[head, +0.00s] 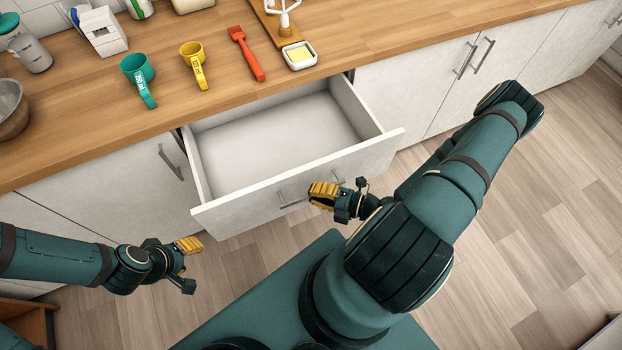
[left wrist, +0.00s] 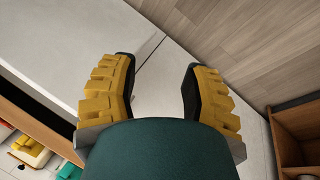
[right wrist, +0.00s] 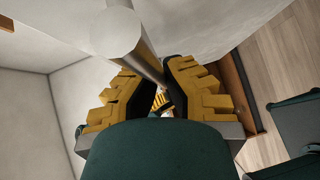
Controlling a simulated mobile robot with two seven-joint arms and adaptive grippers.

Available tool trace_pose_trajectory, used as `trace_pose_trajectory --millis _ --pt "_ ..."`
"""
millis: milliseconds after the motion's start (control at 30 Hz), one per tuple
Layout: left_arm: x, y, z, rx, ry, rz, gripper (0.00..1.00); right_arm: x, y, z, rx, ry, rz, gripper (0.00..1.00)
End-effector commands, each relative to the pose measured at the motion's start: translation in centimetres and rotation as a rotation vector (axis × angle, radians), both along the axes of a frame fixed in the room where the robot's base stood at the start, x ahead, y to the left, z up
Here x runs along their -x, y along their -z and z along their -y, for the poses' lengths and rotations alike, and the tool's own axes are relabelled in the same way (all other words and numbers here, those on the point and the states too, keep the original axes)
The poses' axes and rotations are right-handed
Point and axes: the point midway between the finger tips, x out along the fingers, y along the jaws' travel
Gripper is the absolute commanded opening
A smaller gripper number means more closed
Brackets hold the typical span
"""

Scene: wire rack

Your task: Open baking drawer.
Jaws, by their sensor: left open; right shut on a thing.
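The baking drawer (head: 280,135) is pulled out from under the counter, and its white inside is empty. Its front panel (head: 240,207) carries a bar handle (head: 293,203). My right gripper (head: 325,192) is at the right part of this handle, and in the right wrist view the metal bar (right wrist: 147,62) runs between its yellow fingers (right wrist: 155,90). It is shut on the handle. My left gripper (head: 188,246) is open and empty, low in front of the cabinets, left of the drawer. Its spread fingers (left wrist: 158,90) show in the left wrist view.
On the wooden counter (head: 215,100) stand a green measuring cup (head: 137,70), a yellow measuring cup (head: 193,62), a red brush (head: 243,50) and a butter dish (head: 299,56). Closed cabinet doors (head: 420,80) flank the drawer. The floor (head: 540,180) at right is clear.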

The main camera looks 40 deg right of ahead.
Motion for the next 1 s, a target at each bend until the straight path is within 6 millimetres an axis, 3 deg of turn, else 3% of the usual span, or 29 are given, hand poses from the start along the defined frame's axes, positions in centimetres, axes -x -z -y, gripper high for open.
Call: trace_pose_trajectory --millis 467,500,567,1000 --pt "-0.03 -0.09 -0.01 0.0 0.0 0.001 0.47 0.66 0.09 -0.34 -0.002 -0.004 -0.003 0.0" --pt "-0.03 -0.09 -0.01 0.0 0.0 0.001 0.47 0.65 0.09 -0.33 -0.002 -0.005 -0.003 0.19" --pt "-0.03 -0.09 -0.01 0.0 0.0 0.001 0.47 0.64 0.1 -0.31 -0.001 -0.004 -0.003 0.4" --pt "-0.02 -0.12 0.0 0.0 0.0 0.0 0.47 1.27 -0.01 0.33 0.002 0.001 -0.001 0.42"
